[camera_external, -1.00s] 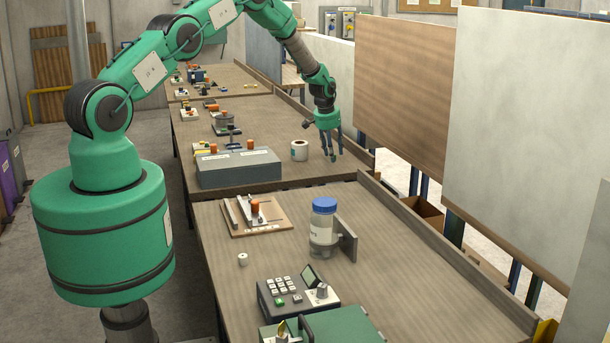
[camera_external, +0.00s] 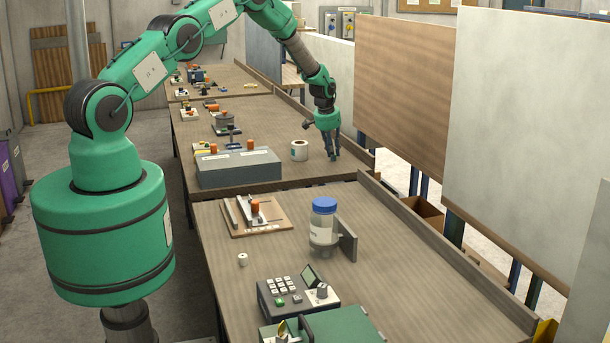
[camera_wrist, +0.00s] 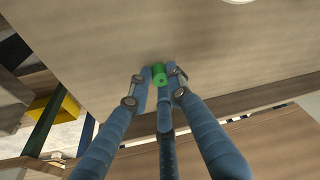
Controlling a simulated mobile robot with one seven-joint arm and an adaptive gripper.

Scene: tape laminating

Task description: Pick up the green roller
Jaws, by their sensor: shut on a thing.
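The green roller (camera_wrist: 159,75) is a small bright green cylinder between my fingertips in the wrist view. My gripper (camera_wrist: 158,88) has blue-grey fingers closed in around it. In the external view my gripper (camera_external: 333,156) points down, its fingertips at the table top near the right edge of the middle table. The roller cannot be made out in that view, hidden by the fingers or too small. I cannot tell whether the roller touches the table.
A white tape roll (camera_external: 299,151) stands just left of my gripper. A grey box (camera_external: 238,170) lies farther left on the same table. A raised wooden edge (camera_external: 362,158) runs along the right side. A jar with a blue lid (camera_external: 324,215) stands on the nearer table.

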